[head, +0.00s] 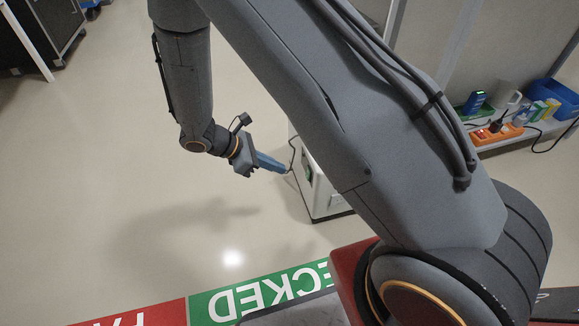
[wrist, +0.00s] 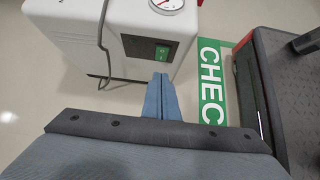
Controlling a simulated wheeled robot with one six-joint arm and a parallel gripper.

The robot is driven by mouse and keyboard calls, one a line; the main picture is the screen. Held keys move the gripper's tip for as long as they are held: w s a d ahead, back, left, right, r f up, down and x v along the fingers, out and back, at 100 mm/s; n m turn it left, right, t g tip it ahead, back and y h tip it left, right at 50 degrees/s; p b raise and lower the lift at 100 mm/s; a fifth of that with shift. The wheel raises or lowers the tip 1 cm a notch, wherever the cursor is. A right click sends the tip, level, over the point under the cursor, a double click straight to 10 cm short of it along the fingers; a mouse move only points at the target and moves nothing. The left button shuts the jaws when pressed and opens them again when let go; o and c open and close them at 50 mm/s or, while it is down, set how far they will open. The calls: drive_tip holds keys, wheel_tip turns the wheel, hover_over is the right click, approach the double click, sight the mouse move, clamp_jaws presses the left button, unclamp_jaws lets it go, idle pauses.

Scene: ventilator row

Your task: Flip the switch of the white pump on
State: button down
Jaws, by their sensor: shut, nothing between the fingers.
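The white pump (wrist: 85,35) stands on the floor and fills the upper left of the wrist view. A green switch (wrist: 162,52) sits in a dark panel (wrist: 138,46) on its face, below a round gauge (wrist: 168,4). I cannot tell which way the switch is set. In the head view the pump (head: 322,197) is partly hidden behind my arm. My gripper (wrist: 161,78) has its blue fingers shut and empty. The fingertips show just below the panel in the wrist view; I cannot tell whether they touch the pump. In the head view my gripper (head: 284,170) points at the pump's left side.
A grey cable (wrist: 103,40) runs down the pump's face. A green floor marking (wrist: 212,85) lies right of the pump. A shelf (head: 500,138) with a blue bin (head: 556,98) and an orange power strip (head: 495,134) stands at the right.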

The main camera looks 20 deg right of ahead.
drive_tip(key=p+v, duration=0.1)
drive_tip(key=v, duration=0.5)
drive_tip(key=shift+d+p, duration=0.1)
drive_tip(key=shift+p, duration=0.25)
drive_tip(key=shift+f+y+p, duration=0.3)
drive_tip(key=shift+f+p, duration=0.4)
drive_tip(key=shift+p, duration=0.05)
drive_tip(key=shift+f, duration=0.1)
drive_tip(key=b, duration=0.6)
approach(308, 174)
drive_tip(key=a+f+x, duration=0.1)
drive_tip(key=x, duration=0.5)
drive_tip(key=shift+w+d+f, duration=0.15)
drive_tip(key=shift+w+f, duration=0.2)
